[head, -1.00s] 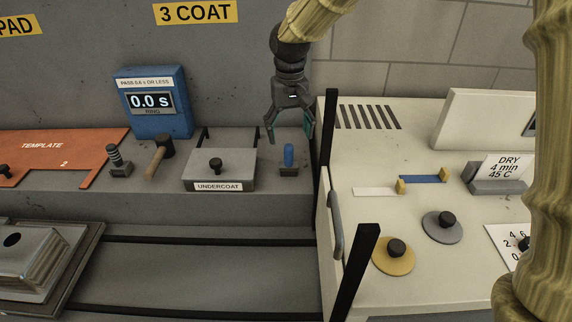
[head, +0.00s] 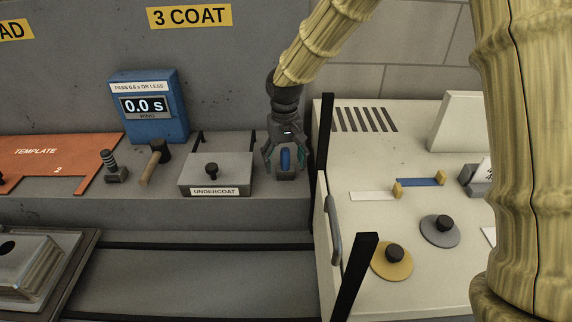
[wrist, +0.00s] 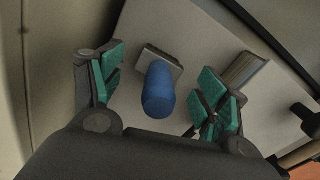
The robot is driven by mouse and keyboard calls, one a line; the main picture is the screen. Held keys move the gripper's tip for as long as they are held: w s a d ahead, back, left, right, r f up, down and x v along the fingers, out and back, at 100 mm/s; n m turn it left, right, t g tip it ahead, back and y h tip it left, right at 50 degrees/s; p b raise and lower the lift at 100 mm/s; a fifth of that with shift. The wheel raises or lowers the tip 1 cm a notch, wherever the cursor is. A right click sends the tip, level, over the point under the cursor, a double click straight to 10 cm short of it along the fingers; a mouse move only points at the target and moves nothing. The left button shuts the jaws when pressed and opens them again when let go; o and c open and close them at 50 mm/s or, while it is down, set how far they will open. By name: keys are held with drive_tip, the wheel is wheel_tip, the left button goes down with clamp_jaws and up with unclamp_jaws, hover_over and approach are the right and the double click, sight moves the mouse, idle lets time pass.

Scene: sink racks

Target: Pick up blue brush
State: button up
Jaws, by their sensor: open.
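The blue brush (head: 285,160) stands upright on the grey ledge, its blue handle up and its dark base below, right of the undercoat box. My gripper (head: 284,165) is open and points down over it, with one finger on each side of the handle. In the wrist view the brush (wrist: 158,90) shows between the teal finger pads of my gripper (wrist: 158,98), with visible gaps on both sides. The pads do not appear to touch it.
The undercoat box (head: 214,175) with a black knob stands just left of the brush. A black post (head: 323,150) and the cream oven-like unit (head: 370,235) are close on the right. A hammer (head: 155,160) and a blue timer (head: 150,107) are farther left.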

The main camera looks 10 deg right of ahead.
sight(285, 168)
drive_tip(key=shift+f+p, duration=0.4)
drive_tip(key=shift+f, duration=1.2)
drive_tip(key=c, duration=1.1)
